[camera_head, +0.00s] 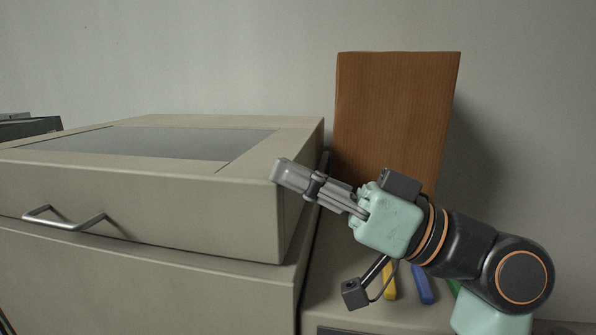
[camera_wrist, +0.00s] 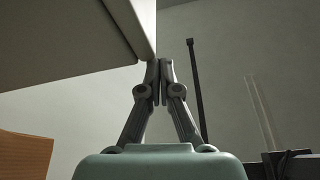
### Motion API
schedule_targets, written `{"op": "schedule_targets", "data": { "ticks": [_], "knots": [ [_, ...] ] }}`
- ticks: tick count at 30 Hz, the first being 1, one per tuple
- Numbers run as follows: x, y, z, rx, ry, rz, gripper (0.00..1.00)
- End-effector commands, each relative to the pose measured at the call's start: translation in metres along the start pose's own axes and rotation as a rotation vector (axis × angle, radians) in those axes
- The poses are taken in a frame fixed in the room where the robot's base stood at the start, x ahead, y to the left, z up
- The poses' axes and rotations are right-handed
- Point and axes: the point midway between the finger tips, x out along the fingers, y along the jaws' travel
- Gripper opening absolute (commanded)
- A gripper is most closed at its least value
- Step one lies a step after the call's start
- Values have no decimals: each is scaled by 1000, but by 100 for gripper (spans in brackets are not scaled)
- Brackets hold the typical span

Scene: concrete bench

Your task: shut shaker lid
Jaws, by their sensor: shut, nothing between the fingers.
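The shaker's lid (camera_head: 150,195) is a broad beige cover with a dark window (camera_head: 160,141) in its top and a metal bar handle (camera_head: 62,219) on its front. It lies low over the beige shaker body (camera_head: 150,290), with a dark seam between them; I cannot tell if it is fully down. My gripper (camera_head: 283,172) is shut and empty at the lid's right side, near the top edge. I cannot tell if it touches. In the wrist view, the closed fingertips (camera_wrist: 160,65) are beside a beige edge (camera_wrist: 70,40), apparently the lid's.
A tall brown box (camera_head: 395,120) stands behind my arm against the wall. Yellow (camera_head: 389,282) and blue (camera_head: 421,284) objects lie below my wrist on the surface right of the shaker. A dark object (camera_head: 30,126) is at the far left. The space above the lid is clear.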

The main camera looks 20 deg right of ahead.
Motion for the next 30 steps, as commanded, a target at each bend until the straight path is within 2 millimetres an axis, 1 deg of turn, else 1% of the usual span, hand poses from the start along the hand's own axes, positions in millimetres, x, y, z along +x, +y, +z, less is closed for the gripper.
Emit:
{"op": "schedule_targets", "data": {
  "ticks": [1, 5, 7, 8, 11, 14, 16, 18, 21, 25, 27, 30],
  "knots": [
    [-2, 5, 12, 15, -20, 4, 0],
    [-2, 6, 12, 16, -20, 5, 0],
    [0, 5, 8, 16, -20, 5, 0],
    [1, 4, 5, 15, -19, 5, 0],
    [9, 0, -14, 11, -14, 2, 0],
    [20, -8, -42, 3, -5, -3, 0],
    [-3, -2, -36, 3, -1, 4, 0],
    [-23, -1, -36, 3, 0, 3, 0],
    [-48, 0, -38, 1, 1, 1, 0],
    [-71, 1, -39, 0, 1, -2, 0],
    [-78, 1, -40, -1, 0, -3, 0],
    [-82, 1, -40, -1, 0, -4, 0]
  ]
}}
